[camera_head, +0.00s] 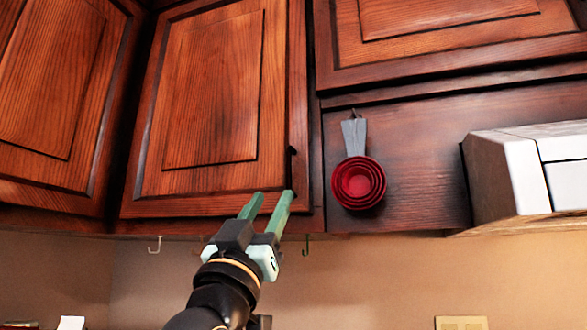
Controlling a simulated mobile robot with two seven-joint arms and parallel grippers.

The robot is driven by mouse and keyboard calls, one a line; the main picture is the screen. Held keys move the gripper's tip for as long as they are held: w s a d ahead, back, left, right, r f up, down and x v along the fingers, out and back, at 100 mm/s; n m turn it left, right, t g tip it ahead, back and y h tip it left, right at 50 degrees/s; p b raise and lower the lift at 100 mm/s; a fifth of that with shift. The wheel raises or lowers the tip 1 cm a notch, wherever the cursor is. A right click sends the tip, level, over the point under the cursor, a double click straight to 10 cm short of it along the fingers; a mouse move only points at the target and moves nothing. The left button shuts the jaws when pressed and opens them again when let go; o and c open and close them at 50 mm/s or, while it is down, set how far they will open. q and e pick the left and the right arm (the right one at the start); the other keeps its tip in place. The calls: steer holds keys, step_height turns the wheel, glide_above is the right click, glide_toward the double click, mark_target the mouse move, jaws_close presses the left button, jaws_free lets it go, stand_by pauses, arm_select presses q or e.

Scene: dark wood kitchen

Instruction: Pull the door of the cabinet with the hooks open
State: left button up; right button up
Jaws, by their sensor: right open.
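The cabinet door (213,90) is a reddish-brown wooden panel in the upper left middle of the head view. It appears closed. A small dark handle (292,152) shows at its right edge. Several small hooks hang under the cabinet, one pale hook (154,245) at the left and one dark hook (305,246) at the right. My right gripper (268,203) comes up from below with its green fingers open and empty. In the picture its fingertips overlap the door's lower right corner, below the handle. I cannot tell whether they touch the wood. My left gripper is not in view.
Red measuring cups (358,183) with grey handles hang on the wood panel to the right. A white and brown box-like unit (530,170) sticks out at the far right. Another cabinet door (55,90) is at the left. The wall below is mostly bare.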

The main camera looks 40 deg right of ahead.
mark_target(288, 167)
steer(key=p+x, duration=0.4)
steer(key=x, duration=0.7)
steer(key=shift+r+p, duration=0.25)
steer(key=shift+p, duration=0.15)
steer(key=shift+w+d+r, duration=0.25)
steer(key=shift+d, duration=0.05)
jaws_close()
stand_by(0.5)
